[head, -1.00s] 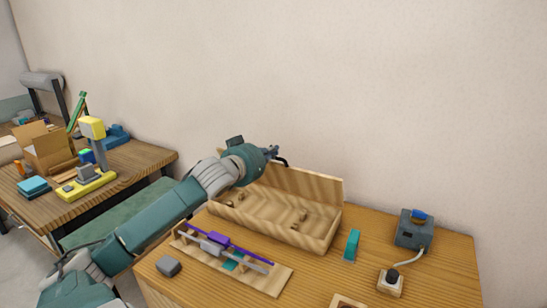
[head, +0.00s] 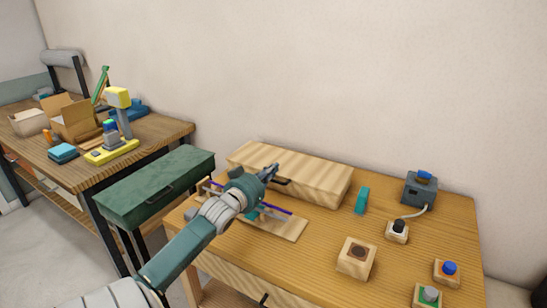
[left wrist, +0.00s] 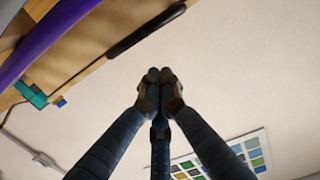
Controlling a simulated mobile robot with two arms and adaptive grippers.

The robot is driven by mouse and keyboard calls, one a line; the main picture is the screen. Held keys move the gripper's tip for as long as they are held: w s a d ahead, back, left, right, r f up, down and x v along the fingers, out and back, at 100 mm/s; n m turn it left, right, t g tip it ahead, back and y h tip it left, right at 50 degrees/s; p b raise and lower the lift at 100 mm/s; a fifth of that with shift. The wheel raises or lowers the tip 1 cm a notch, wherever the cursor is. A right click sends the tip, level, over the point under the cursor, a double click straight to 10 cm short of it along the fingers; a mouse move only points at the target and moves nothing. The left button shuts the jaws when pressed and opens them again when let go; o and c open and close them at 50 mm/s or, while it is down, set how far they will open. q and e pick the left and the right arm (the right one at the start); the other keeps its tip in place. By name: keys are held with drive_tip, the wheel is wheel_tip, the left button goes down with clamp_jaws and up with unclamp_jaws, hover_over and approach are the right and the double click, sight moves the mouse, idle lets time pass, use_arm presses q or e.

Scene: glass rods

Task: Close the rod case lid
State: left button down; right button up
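The wooden rod case (head: 328,186) stands at the back of the wooden table. Its lid (head: 300,160) lies down over it and hides the inside; I make out no gap at the rim. A dark handle (head: 282,182) is on the case's front, and a dark bar (left wrist: 146,30) shows in the left wrist view. My left gripper (head: 273,169) is in front of the case, close to the handle. In the left wrist view its fingertips (left wrist: 160,75) are together with nothing between them. I cannot tell whether it touches the case. My right gripper is out of view.
A fixture board (head: 285,229) with a purple rod (head: 277,208) lies before the case, partly behind my left arm. A teal piece (head: 362,200), a grey device (head: 419,190) and a wooden block (head: 356,258) stand to the right. A green cabinet (head: 158,185) is at left.

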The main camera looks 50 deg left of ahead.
use_arm(q)
drive_tip(key=shift+s+f, duration=0.25)
drive_tip(key=shift+f, duration=1.05)
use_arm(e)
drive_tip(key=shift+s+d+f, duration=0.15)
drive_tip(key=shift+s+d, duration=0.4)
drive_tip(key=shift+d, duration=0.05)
use_arm(q)
drive_tip(key=shift+d, duration=0.1)
drive_tip(key=shift+s+d, duration=0.1)
drive_tip(key=shift+s, duration=0.3)
drive_tip(key=v, duration=1.1)
drive_tip(key=shift+s, duration=0.1)
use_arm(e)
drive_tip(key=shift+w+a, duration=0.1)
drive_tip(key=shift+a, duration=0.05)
